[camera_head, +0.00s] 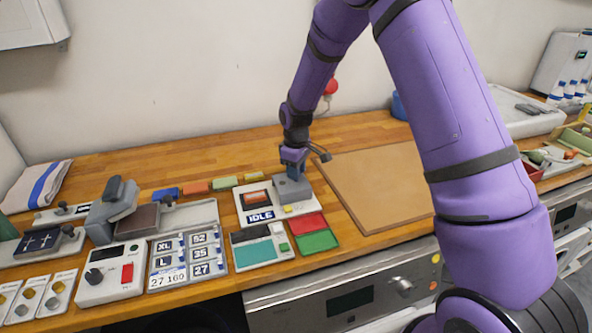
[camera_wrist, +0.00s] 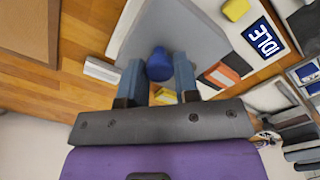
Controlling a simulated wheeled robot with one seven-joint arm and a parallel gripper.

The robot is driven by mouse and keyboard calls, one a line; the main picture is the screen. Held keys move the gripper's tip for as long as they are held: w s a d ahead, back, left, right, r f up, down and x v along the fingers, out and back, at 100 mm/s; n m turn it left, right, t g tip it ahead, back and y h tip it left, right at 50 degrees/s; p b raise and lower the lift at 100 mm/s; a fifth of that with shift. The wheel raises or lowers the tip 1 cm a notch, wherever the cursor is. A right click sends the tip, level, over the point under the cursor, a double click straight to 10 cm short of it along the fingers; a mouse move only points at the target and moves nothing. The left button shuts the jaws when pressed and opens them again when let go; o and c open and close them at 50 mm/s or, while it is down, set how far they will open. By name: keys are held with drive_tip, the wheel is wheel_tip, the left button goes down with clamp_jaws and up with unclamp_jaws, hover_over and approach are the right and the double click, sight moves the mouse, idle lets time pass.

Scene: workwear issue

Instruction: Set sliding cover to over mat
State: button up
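The sliding cover (camera_head: 293,190) is a grey block on the right part of a white device (camera_head: 248,219) with an IDLE display. In the wrist view, the grey cover (camera_wrist: 205,45) carries a round blue knob (camera_wrist: 159,66). My gripper (camera_head: 292,166) is right above the cover. In the wrist view its two fingers (camera_wrist: 159,75) stand on either side of the knob, apparently against it. A small dark and orange item (camera_head: 257,198) lies uncovered on the device, left of the cover. Whatever is under the cover is hidden. I cannot tell which surface is the mat.
A flat brown board (camera_head: 375,185) lies right of the device. Red (camera_head: 308,223) and green (camera_head: 316,241) trays and a teal-panelled unit (camera_head: 255,252) stand in front. Several coloured blocks (camera_head: 225,183) lie behind to the left. My arm passes over the board.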

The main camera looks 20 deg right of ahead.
clamp_jaws()
drive_tip(key=a, duration=1.2)
drive_tip(key=shift+r, duration=0.1)
drive_tip(key=o, duration=0.9)
unclamp_jaws()
drive_tip(key=shift+a, duration=0.1)
drive_tip(key=shift+c, duration=0.2)
drive_tip(key=shift+r, duration=0.2)
wheel_tip(320, 180, up, 10)
drive_tip(key=shift+r, duration=0.15)
